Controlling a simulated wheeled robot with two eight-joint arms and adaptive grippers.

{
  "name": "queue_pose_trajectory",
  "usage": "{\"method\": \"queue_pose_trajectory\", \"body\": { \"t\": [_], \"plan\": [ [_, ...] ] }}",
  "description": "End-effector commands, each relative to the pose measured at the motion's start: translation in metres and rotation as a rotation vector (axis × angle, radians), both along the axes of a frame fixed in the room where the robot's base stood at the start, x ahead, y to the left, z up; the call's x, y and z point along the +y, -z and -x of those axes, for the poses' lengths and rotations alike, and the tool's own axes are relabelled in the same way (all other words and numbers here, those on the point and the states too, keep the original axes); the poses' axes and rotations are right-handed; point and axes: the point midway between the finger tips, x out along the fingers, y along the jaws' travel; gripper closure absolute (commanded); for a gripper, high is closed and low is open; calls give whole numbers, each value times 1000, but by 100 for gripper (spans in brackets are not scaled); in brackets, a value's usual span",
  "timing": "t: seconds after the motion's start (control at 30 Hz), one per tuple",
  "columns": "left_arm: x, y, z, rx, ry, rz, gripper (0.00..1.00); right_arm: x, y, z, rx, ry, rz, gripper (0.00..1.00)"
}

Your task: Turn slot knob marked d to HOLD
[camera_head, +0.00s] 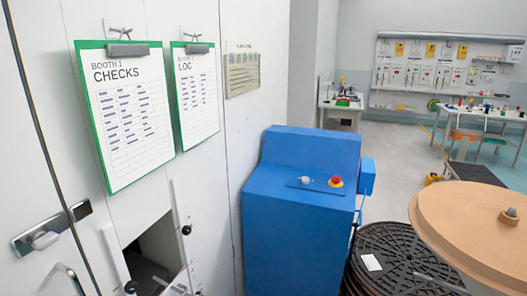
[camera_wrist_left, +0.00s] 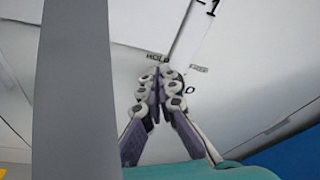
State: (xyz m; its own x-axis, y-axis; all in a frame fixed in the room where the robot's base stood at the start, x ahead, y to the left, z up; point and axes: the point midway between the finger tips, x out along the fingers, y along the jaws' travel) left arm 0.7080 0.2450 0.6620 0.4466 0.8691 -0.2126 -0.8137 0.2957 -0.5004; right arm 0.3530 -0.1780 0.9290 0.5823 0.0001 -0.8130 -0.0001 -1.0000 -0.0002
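In the left wrist view my left gripper (camera_wrist_left: 160,82) has its two fingers drawn together against or just in front of a pale panel. The printed word HOLD (camera_wrist_left: 156,57) shows just above the fingertips. A second label, which looks like FREE (camera_wrist_left: 198,69), is to the right, and a letter that looks like D (camera_wrist_left: 192,90) is beside the fingers. Knob d itself is not clearly seen; the fingers cover that spot, and I cannot tell whether it is between them. My right gripper is in neither view.
In the head view a blue cabinet (camera_head: 295,230) with a red button (camera_head: 336,181) stands right of the pale wall. Two green-edged boards, CHECKS (camera_head: 125,115) and LOG (camera_head: 196,95), hang there. A brown round disc (camera_head: 460,225) and a black reel (camera_head: 385,255) are at right.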

Motion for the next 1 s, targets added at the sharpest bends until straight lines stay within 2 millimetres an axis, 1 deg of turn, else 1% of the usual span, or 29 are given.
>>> {"method": "queue_pose_trajectory", "body": {
  "t": [0.17,0.47,0.57,0.83,1.0],
  "plan": [
    [0,1,0,1,2,2,100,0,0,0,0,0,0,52],
    [1,-4,6,1,2,2,100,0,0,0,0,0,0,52],
    [-6,-4,8,0,2,2,100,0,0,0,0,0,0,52],
    [-38,-5,20,0,3,2,100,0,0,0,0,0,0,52],
    [-52,-5,25,0,2,1,100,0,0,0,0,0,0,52]
  ]
}}
